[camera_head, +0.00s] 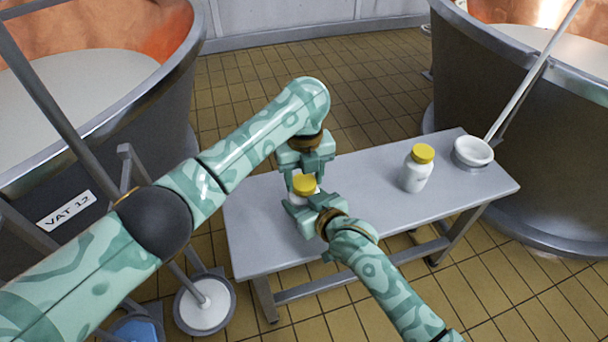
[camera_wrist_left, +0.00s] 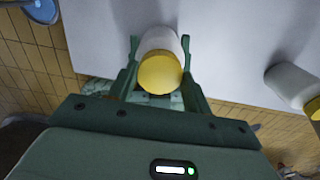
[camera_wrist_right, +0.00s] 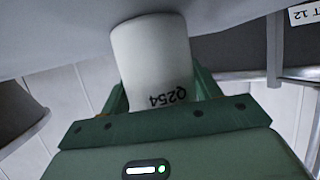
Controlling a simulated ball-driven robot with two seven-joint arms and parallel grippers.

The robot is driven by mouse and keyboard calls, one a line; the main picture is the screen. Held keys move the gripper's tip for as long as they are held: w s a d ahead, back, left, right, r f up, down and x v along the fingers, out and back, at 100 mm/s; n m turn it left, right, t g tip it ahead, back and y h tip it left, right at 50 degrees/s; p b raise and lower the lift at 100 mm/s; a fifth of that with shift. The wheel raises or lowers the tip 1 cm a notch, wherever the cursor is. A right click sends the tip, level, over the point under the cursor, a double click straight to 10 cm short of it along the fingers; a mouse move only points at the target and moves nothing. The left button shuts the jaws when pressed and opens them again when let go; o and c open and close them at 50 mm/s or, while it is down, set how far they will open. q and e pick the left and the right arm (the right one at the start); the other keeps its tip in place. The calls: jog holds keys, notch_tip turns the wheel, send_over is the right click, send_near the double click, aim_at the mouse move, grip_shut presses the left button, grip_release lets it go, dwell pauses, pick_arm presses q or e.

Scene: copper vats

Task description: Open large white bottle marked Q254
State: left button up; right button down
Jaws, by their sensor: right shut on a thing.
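The white bottle with a yellow cap (camera_head: 304,185) is between my two grippers, over the left part of the grey bench. In the right wrist view the white bottle (camera_wrist_right: 150,50) bears the mark Q254, upside down there. My right gripper (camera_head: 308,205) is shut on the bottle's body; the cap is out of that view. My left gripper (camera_head: 304,168) is above the bottle, pointing down. In the left wrist view its open fingers (camera_wrist_left: 160,72) stand either side of the yellow cap (camera_wrist_left: 160,73). Much of the bottle is hidden by the grippers in the head view.
A second white bottle with a yellow cap (camera_head: 417,170) stands on the grey bench (camera_head: 365,185), right of centre. A white bowl (camera_head: 474,152) is at the bench's right end. Large copper-lined vats (camera_head: 510,110) flank the bench. The bench between grippers and second bottle is clear.

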pick_arm(q)
jog(key=n, duration=0.4)
jog(key=shift+n, duration=0.4)
jog(key=n, duration=0.5)
jog(key=o, duration=1.1)
